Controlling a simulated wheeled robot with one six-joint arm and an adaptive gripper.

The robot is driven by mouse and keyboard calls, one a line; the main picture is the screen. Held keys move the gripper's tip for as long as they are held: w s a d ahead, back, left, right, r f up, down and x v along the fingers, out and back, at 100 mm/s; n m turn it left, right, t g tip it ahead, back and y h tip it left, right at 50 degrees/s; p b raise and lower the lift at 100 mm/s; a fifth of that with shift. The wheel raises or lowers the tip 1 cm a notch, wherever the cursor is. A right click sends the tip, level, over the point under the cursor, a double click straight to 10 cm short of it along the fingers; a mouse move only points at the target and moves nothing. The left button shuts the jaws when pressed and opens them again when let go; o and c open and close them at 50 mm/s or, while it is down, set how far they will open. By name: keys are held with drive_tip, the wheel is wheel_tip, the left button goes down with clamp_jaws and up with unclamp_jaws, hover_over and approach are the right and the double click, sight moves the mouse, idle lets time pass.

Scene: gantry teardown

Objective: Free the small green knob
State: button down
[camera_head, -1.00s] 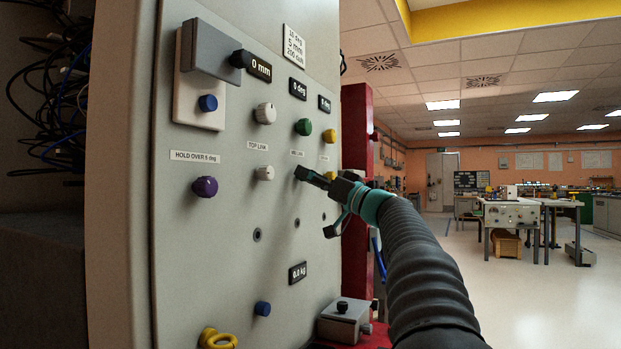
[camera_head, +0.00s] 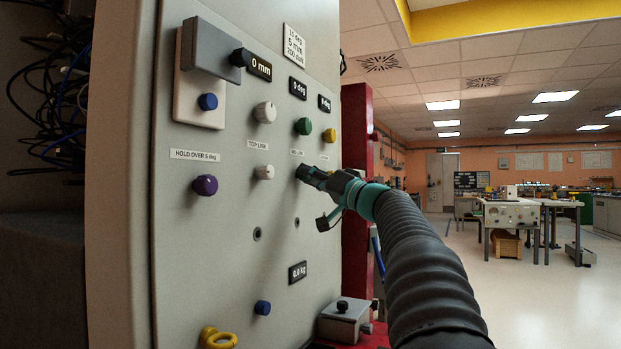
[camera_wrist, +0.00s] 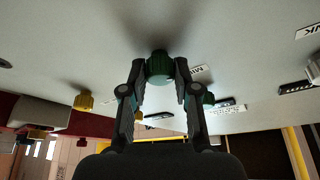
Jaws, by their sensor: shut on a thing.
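The small green knob (camera_wrist: 159,67) sits on the panel between my fingertips in the wrist view. My gripper (camera_head: 303,173) is shut on it, one finger on each side. In the head view my fingers hide this knob, under a partly covered label. A larger green knob (camera_head: 304,126) sits just above my gripper. It also shows partly behind a finger in the wrist view (camera_wrist: 208,99). A purple knob (camera_head: 205,185) with the label "HOLD OVER 5 deg" (camera_head: 195,155) is at the left of the panel.
White knobs (camera_head: 265,112) and a yellow knob (camera_head: 330,136) stand out from the grey panel (camera_head: 210,265) beside my gripper. Small dark displays (camera_head: 298,88) sit above, and one reading 0.0 kg (camera_head: 297,272) below. A red post (camera_head: 356,130) stands right of the panel.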

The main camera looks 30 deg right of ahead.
drive_tip(key=shift+r+m+g+h+p, duration=0.1)
drive_tip(key=shift+m+g+h+p, duration=0.55)
drive_tip(key=shift+m+p, duration=1.7)
drive_tip(key=shift+r+m+g+h+p, duration=0.15)
drive_tip(key=shift+m+g+h+p, duration=0.5)
drive_tip(key=shift+m+p, duration=1.7)
drive_tip(key=shift+r+m+g+h+p, duration=0.1)
drive_tip(key=shift+m+g+h+p, duration=0.2)
drive_tip(key=shift+m+h+p, duration=1.35)
drive_tip(key=m+y, duration=0.1)
drive_tip(key=m, duration=0.1)
drive_tip(key=shift+f+m, duration=0.1)
drive_tip(key=shift+m, duration=0.25)
drive_tip(key=c, duration=0.9)
unclamp_jaws()
drive_tip(key=shift+o, duration=0.2)
drive_tip(key=shift+s, duration=0.1)
